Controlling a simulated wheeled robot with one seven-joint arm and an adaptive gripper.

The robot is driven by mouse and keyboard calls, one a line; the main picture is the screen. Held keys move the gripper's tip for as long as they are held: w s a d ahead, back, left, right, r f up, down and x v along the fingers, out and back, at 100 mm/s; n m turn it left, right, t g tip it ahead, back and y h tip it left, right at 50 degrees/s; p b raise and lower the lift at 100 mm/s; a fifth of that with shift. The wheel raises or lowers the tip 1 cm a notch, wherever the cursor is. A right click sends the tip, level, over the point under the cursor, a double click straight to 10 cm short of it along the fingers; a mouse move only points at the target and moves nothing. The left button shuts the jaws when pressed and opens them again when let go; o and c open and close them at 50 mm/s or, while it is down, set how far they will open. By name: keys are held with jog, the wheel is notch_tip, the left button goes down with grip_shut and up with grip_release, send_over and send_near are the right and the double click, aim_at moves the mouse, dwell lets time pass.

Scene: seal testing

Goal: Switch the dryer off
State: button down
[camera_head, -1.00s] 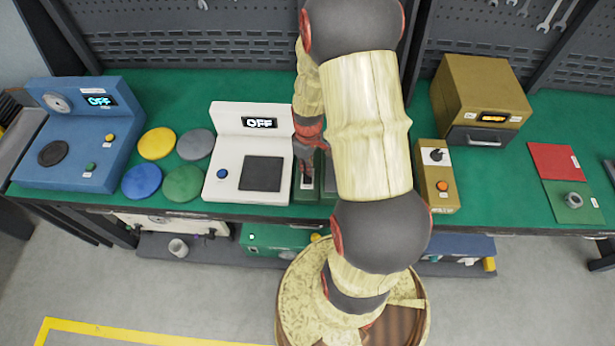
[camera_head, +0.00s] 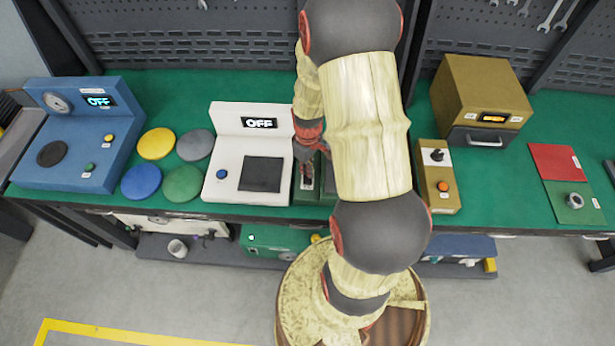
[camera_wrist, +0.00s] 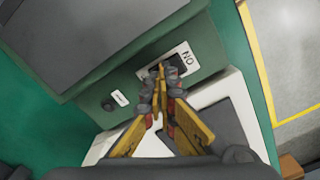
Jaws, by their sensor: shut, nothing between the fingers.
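A green device with a switch is mostly hidden behind my arm in the head view; its left strip (camera_head: 308,192) shows beside the white device. In the wrist view its green front (camera_wrist: 130,85) carries a dark switch slot (camera_wrist: 180,62) with a white label reading ON, upside down, and a black round button (camera_wrist: 107,106). My gripper (camera_wrist: 158,70) is shut and empty, its fingertips over or at the slot's edge; contact cannot be told. In the head view my gripper (camera_head: 307,168) points down at this strip. No label in view clearly names the dryer.
The white device (camera_head: 228,170) with an OFF display stands just left of my gripper. An ochre switch box (camera_head: 437,178) is right of my arm, with an ochre drawer unit (camera_head: 482,95) behind it. A blue device (camera_head: 75,150) is far left.

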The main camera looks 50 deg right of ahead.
jog(key=shift+r+p, duration=2.5)
jog(key=shift+r, duration=1)
jog(key=shift+s+m, duration=0.15)
jog(key=shift+m, duration=0.25)
jog(key=s+a+r+t+b, duration=0.2)
jog(key=s+a+r, duration=0.1)
jog(key=a+r, duration=0.8)
jog(key=s+a+r+m+t+b, duration=0.1)
jog(key=s+a+r+t+b, duration=0.2)
jog(key=a+r, duration=0.8)
jog(key=shift+s+a+r+t+b, duration=0.35)
jog(key=shift+s+r, duration=0.25)
jog(key=shift+r, duration=2)
